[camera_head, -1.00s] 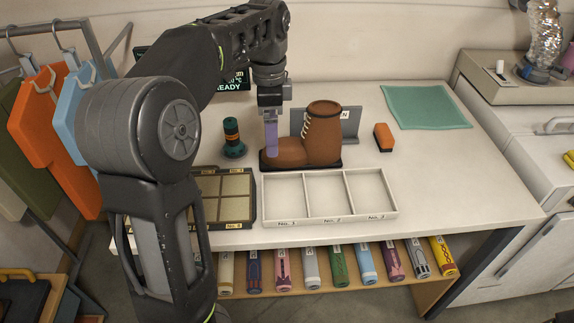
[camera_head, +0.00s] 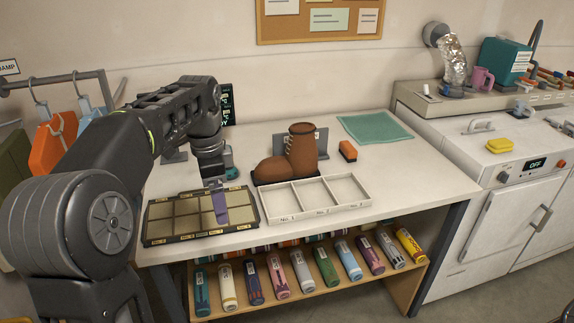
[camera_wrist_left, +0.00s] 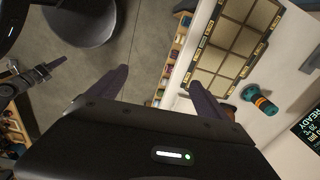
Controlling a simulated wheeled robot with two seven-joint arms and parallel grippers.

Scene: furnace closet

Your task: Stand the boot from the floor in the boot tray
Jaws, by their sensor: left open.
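The brown lace-up boot (camera_head: 302,150) stands upright on the bench top, its toe to the left. A thin dark strip (camera_head: 262,182) shows under it; I cannot tell whether this is its sole or a low tray. A grey upright plate (camera_head: 321,139) stands behind the boot. My left gripper (camera_head: 220,207) is left of the boot, apart from it, over the compartment case. In the left wrist view its two fingers (camera_wrist_left: 158,95) are spread with nothing between them.
The dark case with tan compartments (camera_head: 160,238) and a white three-part tray (camera_head: 366,201) lie at the front. A teal-and-orange object (camera_wrist_left: 260,101), an orange-brown block (camera_head: 348,151) and a green cloth (camera_head: 374,127) are on the bench. Several coloured rolls (camera_head: 324,266) fill the shelf below.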

